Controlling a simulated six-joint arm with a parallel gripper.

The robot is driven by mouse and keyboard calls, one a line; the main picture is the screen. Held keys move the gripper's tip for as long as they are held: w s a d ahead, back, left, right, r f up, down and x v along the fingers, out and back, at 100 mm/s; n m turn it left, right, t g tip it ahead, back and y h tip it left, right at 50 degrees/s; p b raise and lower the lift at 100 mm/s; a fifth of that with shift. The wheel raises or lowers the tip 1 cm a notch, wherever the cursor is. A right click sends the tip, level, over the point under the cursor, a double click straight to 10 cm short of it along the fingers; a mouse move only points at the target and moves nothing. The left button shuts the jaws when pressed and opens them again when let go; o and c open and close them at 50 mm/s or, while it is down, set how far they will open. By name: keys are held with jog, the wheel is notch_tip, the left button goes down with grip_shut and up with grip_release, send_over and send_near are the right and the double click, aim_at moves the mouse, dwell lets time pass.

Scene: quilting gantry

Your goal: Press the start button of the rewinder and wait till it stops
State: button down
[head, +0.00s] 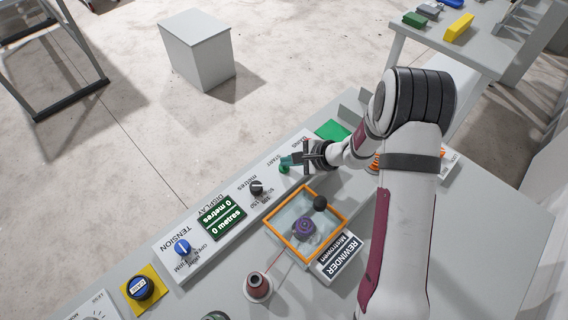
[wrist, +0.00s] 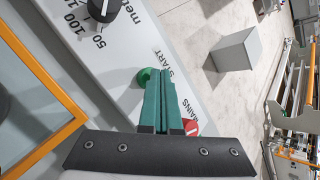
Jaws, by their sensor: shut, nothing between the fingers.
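The rewinder (head: 341,256) is a grey unit with an orange-framed clear cover (head: 277,238) over a purple spool (head: 304,228). Its sloped panel carries a green start button (head: 284,169), labelled START, and a green display (head: 222,217) reading 0 metres. My gripper (head: 288,160) is shut and empty, its green fingers at the start button. In the wrist view the button (wrist: 144,77) shows just left of the fingertips (wrist: 163,72); I cannot tell whether they touch it.
On the panel are a black metres knob (head: 257,188) and a blue tension knob (head: 182,247). A red mains switch (wrist: 192,128) lies right of my fingers in the wrist view. A maroon thread cone (head: 258,284) and blue button (head: 140,288) stand nearer. Beyond the panel is open floor with a grey box (head: 198,50).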

aim_at(288, 168)
jog(key=shift+r, duration=0.95)
jog(key=shift+r, duration=2.5)
